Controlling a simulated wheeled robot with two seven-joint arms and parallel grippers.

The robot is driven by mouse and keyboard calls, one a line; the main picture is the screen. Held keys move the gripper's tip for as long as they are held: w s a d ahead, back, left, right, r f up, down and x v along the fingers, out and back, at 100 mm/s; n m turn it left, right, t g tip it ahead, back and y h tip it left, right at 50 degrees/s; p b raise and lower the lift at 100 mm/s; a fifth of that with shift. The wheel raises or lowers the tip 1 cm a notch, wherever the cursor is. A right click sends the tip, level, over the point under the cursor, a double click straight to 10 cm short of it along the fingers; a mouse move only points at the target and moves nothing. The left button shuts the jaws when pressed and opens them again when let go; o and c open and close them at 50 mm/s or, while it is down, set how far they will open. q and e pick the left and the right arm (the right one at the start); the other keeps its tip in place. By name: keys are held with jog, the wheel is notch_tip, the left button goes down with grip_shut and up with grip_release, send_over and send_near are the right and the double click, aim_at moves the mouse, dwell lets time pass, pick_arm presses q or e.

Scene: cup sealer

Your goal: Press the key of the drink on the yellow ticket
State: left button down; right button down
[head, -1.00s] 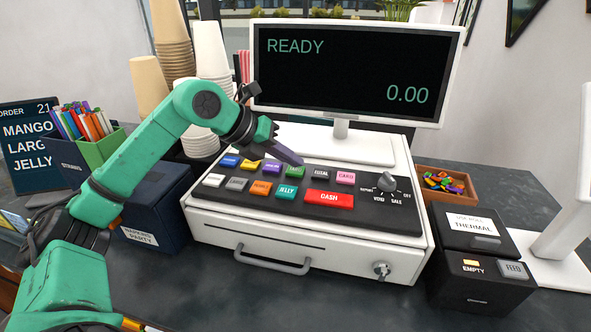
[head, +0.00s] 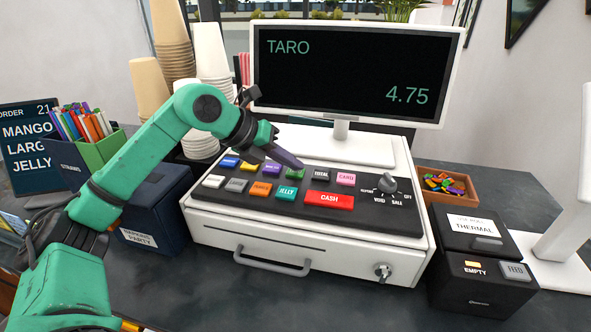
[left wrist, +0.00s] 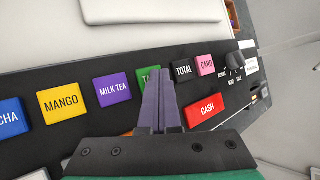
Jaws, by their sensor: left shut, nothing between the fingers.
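The register's key panel (head: 230,199) carries coloured keys. In the left wrist view the fingers hide most of the green key (left wrist: 147,76); only a first letter T shows. The purple MILK TEA key (left wrist: 114,88) lies between green and yellow. The screen (head: 345,70) reads TARO 4.75. I cannot make out a yellow ticket. My right gripper is not in view.
A dark board (head: 30,150) at left reads ORDER 21, MANGO, LARG, JELLY. Straw boxes (head: 100,150) and cup stacks (head: 172,40) stand left of the register. A black printer (head: 480,285) stands at right. The front counter is clear.

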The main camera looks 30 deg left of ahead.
aim_at(291, 174)
pick_arm(q)
jog(key=shift+r+p, duration=0.6)
jog(key=shift+r, duration=0.2)
notch_tip(291, 174, up, 5)
jog(key=p, duration=0.5)
jog(key=shift+r, duration=0.1)
